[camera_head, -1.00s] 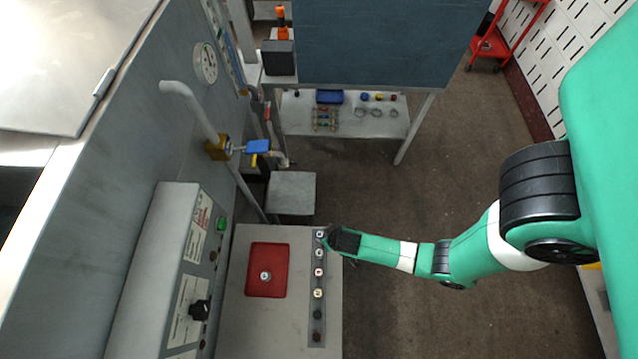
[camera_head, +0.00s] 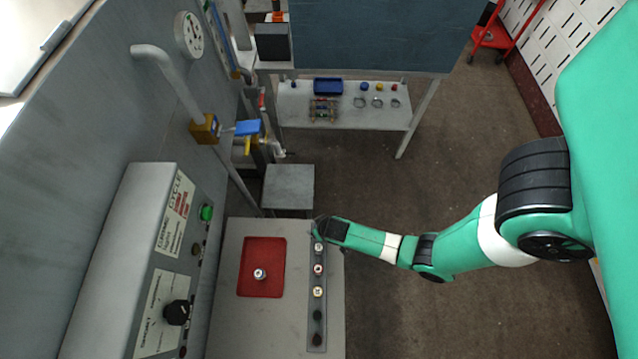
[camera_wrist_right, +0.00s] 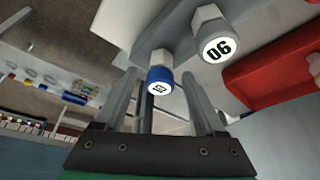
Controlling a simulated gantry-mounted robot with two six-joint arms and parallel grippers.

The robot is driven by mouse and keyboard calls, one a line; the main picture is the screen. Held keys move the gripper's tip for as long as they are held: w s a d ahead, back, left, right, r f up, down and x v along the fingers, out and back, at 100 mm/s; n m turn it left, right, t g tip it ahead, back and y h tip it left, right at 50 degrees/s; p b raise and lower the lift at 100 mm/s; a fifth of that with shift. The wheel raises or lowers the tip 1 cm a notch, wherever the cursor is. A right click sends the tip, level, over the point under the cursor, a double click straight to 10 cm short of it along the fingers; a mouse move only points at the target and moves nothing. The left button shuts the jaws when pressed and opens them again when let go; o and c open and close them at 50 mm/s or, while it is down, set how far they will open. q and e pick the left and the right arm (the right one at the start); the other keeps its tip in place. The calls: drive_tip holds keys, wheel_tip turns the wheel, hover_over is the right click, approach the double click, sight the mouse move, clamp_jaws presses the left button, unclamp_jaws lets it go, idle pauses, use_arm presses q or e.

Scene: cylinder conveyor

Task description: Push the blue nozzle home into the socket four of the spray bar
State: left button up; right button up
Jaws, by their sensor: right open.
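The spray bar (camera_head: 317,327) is a grey strip along the right side of the bench, holding a row of pale-topped nozzles and dark spots nearer me. My right gripper (camera_head: 320,231) is over its far end in the head view. In the right wrist view the blue nozzle (camera_wrist_right: 160,82), with a blue band and a white numbered face, shows between the two fingertips of the open gripper (camera_wrist_right: 158,90). I cannot tell whether they touch it. A white nozzle marked 06 (camera_wrist_right: 215,45) stands beside it. The gripper hides the blue nozzle in the head view. My left gripper is not in view.
A red tray (camera_head: 277,289) with one pale nozzle (camera_head: 260,274) lies left of the bar. A control box (camera_head: 150,235) with a knob and green button stands at the left. A pipe with a blue-handled valve (camera_head: 248,128) is behind. Open floor lies right of the bench.

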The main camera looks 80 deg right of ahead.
drive_tip(key=shift+c, duration=0.4)
clamp_jaws()
drive_tip(key=shift+r, duration=0.15)
drive_tip(key=shift+r+p, duration=0.3)
drive_tip(key=p+v, duration=0.2)
drive_tip(key=v, duration=0.1)
drive_tip(key=p+v, duration=0.1)
drive_tip(key=p, duration=0.1)
drive_tip(key=shift+w+d+r, duration=0.25)
drive_tip(key=shift+r, duration=0.1)
drive_tip(key=s+a+r+p, duration=0.7)
drive_tip(key=s+a+p, duration=0.2)
drive_tip(key=p, duration=0.2)
drive_tip(key=shift+s+r, duration=0.3)
